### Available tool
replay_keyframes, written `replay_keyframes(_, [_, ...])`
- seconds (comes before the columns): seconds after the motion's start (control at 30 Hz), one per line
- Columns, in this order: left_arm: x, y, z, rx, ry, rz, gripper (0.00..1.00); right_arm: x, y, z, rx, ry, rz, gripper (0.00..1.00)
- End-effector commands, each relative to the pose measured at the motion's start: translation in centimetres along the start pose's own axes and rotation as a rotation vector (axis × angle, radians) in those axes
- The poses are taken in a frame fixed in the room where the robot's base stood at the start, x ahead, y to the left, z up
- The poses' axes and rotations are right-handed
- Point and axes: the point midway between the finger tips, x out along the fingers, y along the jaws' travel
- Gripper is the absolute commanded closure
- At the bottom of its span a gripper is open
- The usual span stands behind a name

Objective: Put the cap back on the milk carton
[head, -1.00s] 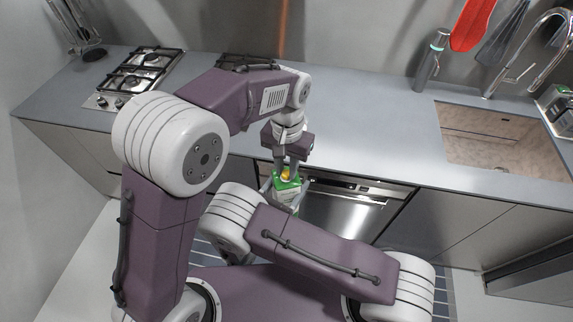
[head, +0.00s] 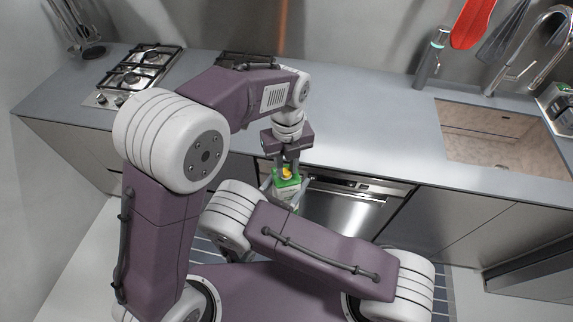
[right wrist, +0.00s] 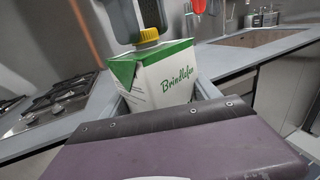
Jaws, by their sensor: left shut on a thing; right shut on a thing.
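The milk carton (right wrist: 172,82) is white with a green top and green lettering. It also shows small in the head view (head: 288,189). My right gripper (right wrist: 165,98) is shut on the carton, with one finger on each side of it. The yellow cap (right wrist: 148,36) is at the carton's sloped green top, and in the head view it is a small yellow spot (head: 287,173). My left gripper (head: 286,168) is above the carton and shut on the cap. Its grey fingers partly hide the cap, so I cannot tell whether it is seated on the spout.
The grey counter (head: 365,125) behind the carton is clear in its middle. A gas hob (head: 140,72) is at the left and a sink (head: 500,140) at the right. A dishwasher front (head: 345,215) is close behind the carton.

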Motion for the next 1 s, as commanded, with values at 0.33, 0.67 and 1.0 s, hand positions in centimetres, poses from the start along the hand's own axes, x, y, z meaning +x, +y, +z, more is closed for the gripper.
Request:
replay_keyframes(0.33, [-0.01, -0.08, 0.01, 0.706, -0.006, 0.005, 1.00, 0.00, -0.04, 0.02, 0.000, -0.001, -0.001, 1.00])
replay_keyframes(0.67, [-0.02, -0.12, 0.00, 0.738, -0.006, 0.005, 1.00, -0.01, 0.00, 0.03, 0.000, -0.001, 0.000, 1.00])
replay_keyframes(1.0, [0.00, -0.08, -0.03, 0.736, -0.005, 0.006, 0.55, -0.01, -0.01, 0.04, 0.000, -0.001, 0.000, 1.00])
